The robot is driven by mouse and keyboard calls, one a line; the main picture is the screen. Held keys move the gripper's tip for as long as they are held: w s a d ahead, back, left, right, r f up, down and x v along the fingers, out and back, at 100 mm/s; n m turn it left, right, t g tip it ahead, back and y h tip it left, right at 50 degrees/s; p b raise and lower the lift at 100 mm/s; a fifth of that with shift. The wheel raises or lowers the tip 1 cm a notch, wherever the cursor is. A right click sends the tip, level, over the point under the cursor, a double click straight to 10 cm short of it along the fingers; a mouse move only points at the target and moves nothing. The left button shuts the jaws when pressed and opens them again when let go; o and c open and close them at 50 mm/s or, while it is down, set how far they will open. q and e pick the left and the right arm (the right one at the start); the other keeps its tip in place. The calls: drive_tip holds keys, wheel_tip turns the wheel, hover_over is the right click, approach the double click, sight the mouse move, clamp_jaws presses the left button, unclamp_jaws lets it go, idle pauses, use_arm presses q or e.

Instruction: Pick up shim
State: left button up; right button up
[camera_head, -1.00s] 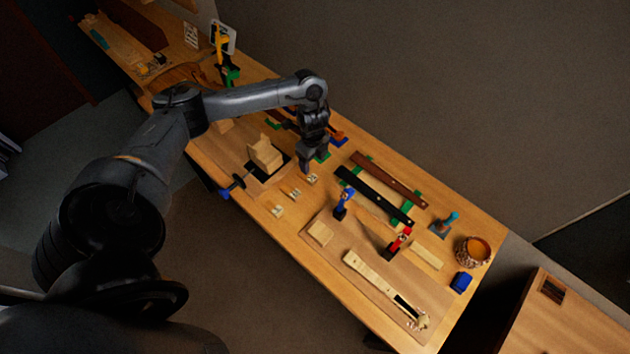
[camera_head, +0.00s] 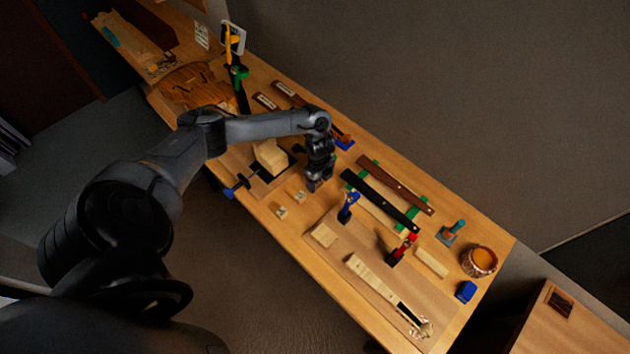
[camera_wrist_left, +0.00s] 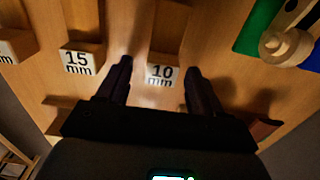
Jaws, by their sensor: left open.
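My left gripper (camera_head: 318,186) is open and points down over the bench, at the back end of the row of small shims. In the left wrist view its two fingertips (camera_wrist_left: 159,68) stand on either side of a wooden shim labelled 10 mm (camera_wrist_left: 162,75). I cannot tell whether they touch it. A shim labelled 15 mm (camera_wrist_left: 78,61) lies to its left, and part of another labelled shim (camera_wrist_left: 12,46) shows at the left edge. In the head view two shims (camera_head: 298,197) (camera_head: 282,212) are visible, and the gripper hides the third. My right gripper is not in view.
A wooden block on a black plate (camera_head: 270,157) stands left of the gripper. A dark fingerboard (camera_head: 380,200) and a blue clamp (camera_head: 348,206) lie to its right.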

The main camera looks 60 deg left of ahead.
use_arm(q)
drive_tip(key=shift+f, duration=0.1)
drive_tip(key=c, duration=1.1)
